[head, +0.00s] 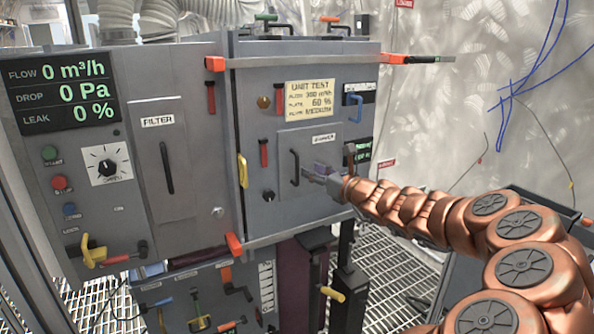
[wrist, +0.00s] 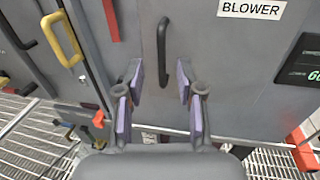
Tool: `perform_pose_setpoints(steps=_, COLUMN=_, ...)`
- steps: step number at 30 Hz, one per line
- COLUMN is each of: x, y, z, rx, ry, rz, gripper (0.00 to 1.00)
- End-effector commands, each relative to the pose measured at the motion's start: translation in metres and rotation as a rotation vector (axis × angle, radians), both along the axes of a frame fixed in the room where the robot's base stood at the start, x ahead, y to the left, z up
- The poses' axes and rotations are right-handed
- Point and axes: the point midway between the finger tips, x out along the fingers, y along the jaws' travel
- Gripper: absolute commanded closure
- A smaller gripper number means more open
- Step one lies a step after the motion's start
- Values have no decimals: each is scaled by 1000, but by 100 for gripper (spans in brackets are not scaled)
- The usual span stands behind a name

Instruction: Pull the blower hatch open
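The blower hatch (head: 320,187) is a grey square door on the cabinet front and looks shut in the head view. It fills much of the wrist view (wrist: 220,75), under a white BLOWER label (wrist: 252,9). Its black upright bar handle (head: 295,167) is near the hatch's left side and also shows in the wrist view (wrist: 162,72). My gripper (head: 318,172) is in front of the hatch, just right of the handle in the head view. In the wrist view my gripper (wrist: 160,87) is open and empty, the handle lined up between its fingers. Contact cannot be told.
A yellow handle (head: 243,171) is left of the hatch. A FILTER door (head: 165,165) and a readout panel (head: 62,90) are further left. An orange-ended bar (head: 300,61) crosses above. Grating floor (head: 390,265) lies below.

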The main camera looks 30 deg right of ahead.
Motion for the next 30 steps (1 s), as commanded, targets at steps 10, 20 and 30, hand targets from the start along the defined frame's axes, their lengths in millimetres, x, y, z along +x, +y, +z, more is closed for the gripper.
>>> perform_pose_setpoints(steps=10, x=31, y=1, z=-2, rx=5, ry=3, rz=-4, gripper=63)
perform_pose_setpoints(steps=20, x=69, y=5, z=-1, rx=2, ry=2, rz=-4, gripper=63)
perform_pose_setpoints(steps=30, x=77, y=7, z=-1, rx=4, ry=1, rz=-4, gripper=63)
